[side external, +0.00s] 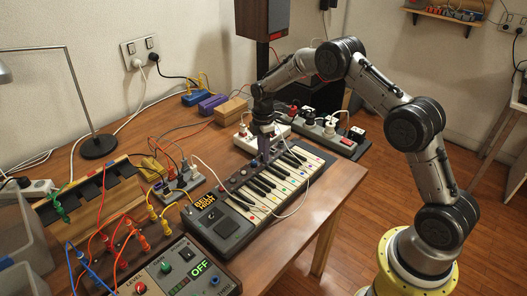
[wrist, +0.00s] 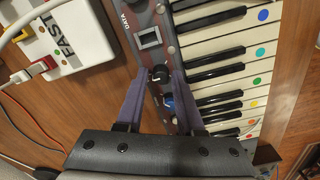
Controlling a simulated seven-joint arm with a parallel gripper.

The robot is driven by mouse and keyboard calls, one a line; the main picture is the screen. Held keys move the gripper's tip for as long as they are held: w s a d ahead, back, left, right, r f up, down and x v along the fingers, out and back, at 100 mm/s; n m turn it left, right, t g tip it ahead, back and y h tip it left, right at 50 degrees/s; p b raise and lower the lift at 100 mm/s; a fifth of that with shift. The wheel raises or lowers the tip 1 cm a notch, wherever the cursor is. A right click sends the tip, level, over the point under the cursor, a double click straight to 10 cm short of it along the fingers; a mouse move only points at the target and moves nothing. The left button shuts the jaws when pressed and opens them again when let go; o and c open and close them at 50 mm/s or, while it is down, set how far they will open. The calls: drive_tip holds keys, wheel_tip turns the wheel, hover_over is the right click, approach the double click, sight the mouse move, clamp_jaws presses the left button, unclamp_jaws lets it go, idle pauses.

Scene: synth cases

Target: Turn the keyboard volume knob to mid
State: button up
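The keyboard (side external: 262,190) lies on the wooden table with coloured dots on its white keys and a dark control panel along its back edge. I cannot read which knob is volume. My gripper (wrist: 161,72) points down at the panel, its purple fingers apart on either side of the black knob, with visible gaps. In the side view my gripper (side external: 264,158) hides the knobs there.
A power strip (side external: 325,130) is beyond the keyboard. Cables cross the table, one over the keys. A control box (side external: 180,270) and clips crowd the front left.

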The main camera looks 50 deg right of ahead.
wheel_tip(320, 180, up, 14)
drive_tip(key=shift+f, duration=0.15)
idle(0.6)
